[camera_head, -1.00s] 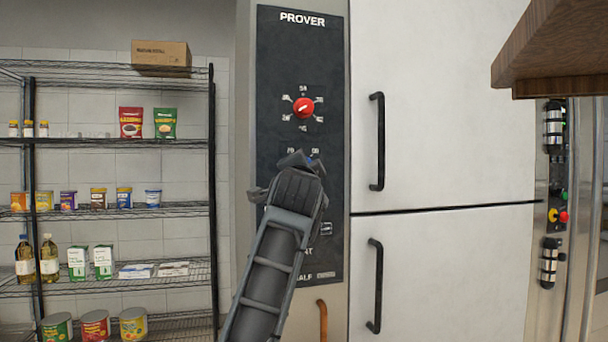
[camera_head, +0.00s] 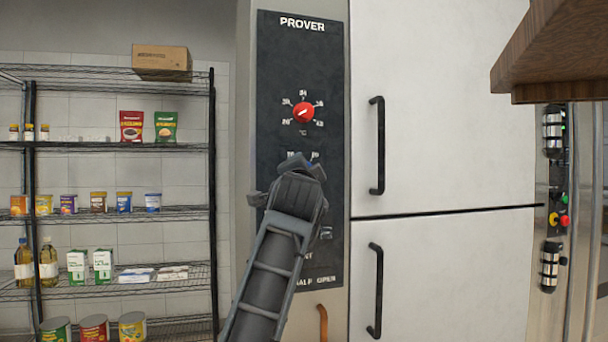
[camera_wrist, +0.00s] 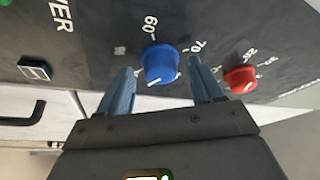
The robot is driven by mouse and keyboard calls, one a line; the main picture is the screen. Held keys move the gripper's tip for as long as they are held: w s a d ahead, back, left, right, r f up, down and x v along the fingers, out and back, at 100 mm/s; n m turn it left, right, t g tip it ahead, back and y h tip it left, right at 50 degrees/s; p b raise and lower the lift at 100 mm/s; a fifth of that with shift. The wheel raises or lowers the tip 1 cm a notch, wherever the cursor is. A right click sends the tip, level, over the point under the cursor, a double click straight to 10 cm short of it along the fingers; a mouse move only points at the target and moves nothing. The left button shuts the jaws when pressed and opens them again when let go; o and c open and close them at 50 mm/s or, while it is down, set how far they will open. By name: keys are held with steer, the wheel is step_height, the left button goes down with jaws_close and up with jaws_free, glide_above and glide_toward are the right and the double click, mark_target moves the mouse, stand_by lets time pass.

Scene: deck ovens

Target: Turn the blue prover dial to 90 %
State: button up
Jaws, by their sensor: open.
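The blue prover dial (camera_wrist: 161,64) is on the dark prover panel in the wrist view. A white mark shows on its lower face, pointing down-left in the picture. The scale prints 60 and 70 are readable beside it; the other marks are hidden or too small. My gripper (camera_wrist: 161,72) is open, with one finger on each side of the blue dial and a gap showing at both sides. I cannot tell how deep the fingertips reach along it. In the head view my gripper (camera_head: 299,168) covers nearly all of the blue dial.
A red dial (camera_head: 303,112) sits above on the same panel (camera_head: 275,60); it also shows in the wrist view (camera_wrist: 240,78), close beside the right finger. Door handles (camera_head: 377,145) stick out at the right. A wire shelf (camera_head: 110,143) stands at the left, and a wooden edge (camera_head: 530,60) hangs upper right.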

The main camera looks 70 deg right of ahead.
steer(key=v, duration=0.7)
steer(key=shift+a+b, duration=0.3)
steer(key=shift+b, duration=0.15)
steer(key=shift+f, duration=0.1)
steer(key=w+a+f+n+t+y+p, duration=0.35)
steer(key=a+f+n+t, duration=0.55)
steer(key=n, duration=0.5)
steer(key=s+a+f+n+t+y+p, duration=0.2)
steer(key=s+a+f+n+t+y, duration=0.15)
steer(key=a+f+n+y, duration=0.75)
steer(key=s+a+f+g+y+p, duration=0.1)
steer(key=s+a+f, duration=0.2)
steer(key=s+a, duration=0.2)
steer(key=s+a+f+n+g+y+p, duration=0.1)
steer(key=s+a+f, duration=0.3)
steer(key=s, duration=0.8)
steer(key=s+a+f+g+y+p, duration=0.1)
steer(key=s+a+f+g+y, duration=0.1)
steer(key=s+a, duration=0.4)
steer(key=s+f+g, duration=0.1)
steer(key=s, duration=0.2)
steer(key=shift+s+f+p, duration=0.15)
steer(key=shift+f+p, duration=0.15)
steer(key=shift+f, duration=0.05)
